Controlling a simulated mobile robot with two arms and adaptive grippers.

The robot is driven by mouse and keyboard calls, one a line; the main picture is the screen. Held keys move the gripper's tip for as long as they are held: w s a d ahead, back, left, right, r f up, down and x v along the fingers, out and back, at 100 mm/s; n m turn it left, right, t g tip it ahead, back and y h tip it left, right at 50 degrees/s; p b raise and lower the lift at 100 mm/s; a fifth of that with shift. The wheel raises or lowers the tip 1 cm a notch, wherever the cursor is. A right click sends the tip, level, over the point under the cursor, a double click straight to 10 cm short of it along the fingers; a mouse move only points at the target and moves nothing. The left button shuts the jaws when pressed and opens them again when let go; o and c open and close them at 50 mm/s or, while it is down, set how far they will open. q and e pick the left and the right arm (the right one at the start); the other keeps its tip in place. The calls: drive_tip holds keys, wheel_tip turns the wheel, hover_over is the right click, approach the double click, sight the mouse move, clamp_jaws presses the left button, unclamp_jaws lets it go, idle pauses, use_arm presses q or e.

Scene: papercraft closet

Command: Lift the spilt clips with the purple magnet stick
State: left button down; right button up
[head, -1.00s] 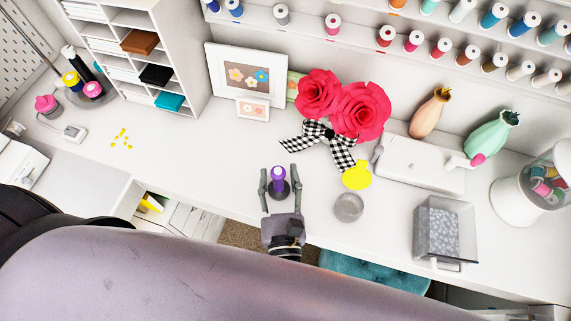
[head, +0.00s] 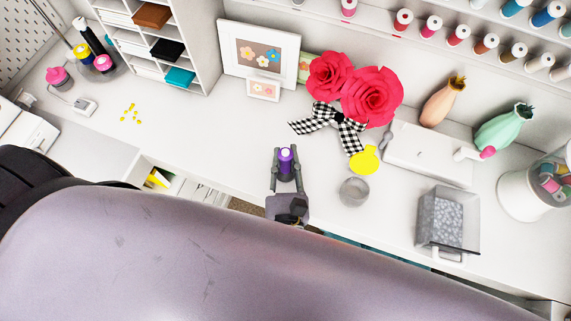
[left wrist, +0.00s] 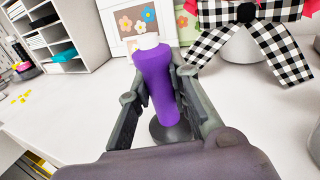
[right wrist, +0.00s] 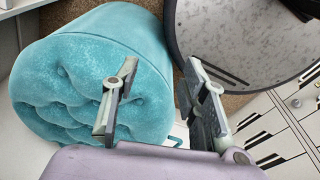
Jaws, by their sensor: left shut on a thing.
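The purple magnet stick (head: 286,157), with a white top, stands upright at the middle of the desk. My left gripper (head: 287,170) is shut on it, one finger on each side. In the left wrist view the purple body (left wrist: 157,85) sits between the fingers, with a dark round base (left wrist: 171,132) beneath; I cannot tell whether the base touches the desk. The spilt clips (head: 130,114) are several small yellow pieces lying loose on the desk at the left. My right gripper (right wrist: 161,68) is open and empty, seen only in the right wrist view.
Picture frames (head: 259,57), red paper roses (head: 371,92) with a checked bow, and a grey round dish (head: 354,191) stand near the stick. A white shelf unit (head: 200,45) stands behind the clips. A teal pouf (right wrist: 90,75) is near my right gripper. Desk between stick and clips is clear.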

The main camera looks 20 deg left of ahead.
use_arm(q)
drive_tip(key=shift+r, duration=0.2)
drive_tip(key=shift+r+p, duration=0.3)
drive_tip(key=shift+p, duration=0.05)
wheel_tip(320, 180, up, 8)
drive_tip(key=p, duration=0.6)
drive_tip(key=shift+r, duration=0.25)
wheel_tip(320, 180, up, 11)
drive_tip(key=shift+f, duration=0.15)
use_arm(e)
wheel_tip(320, 180, up, 7)
drive_tip(key=s, duration=0.1)
drive_tip(key=shift+s+f, duration=0.15)
drive_tip(key=shift+s, duration=0.05)
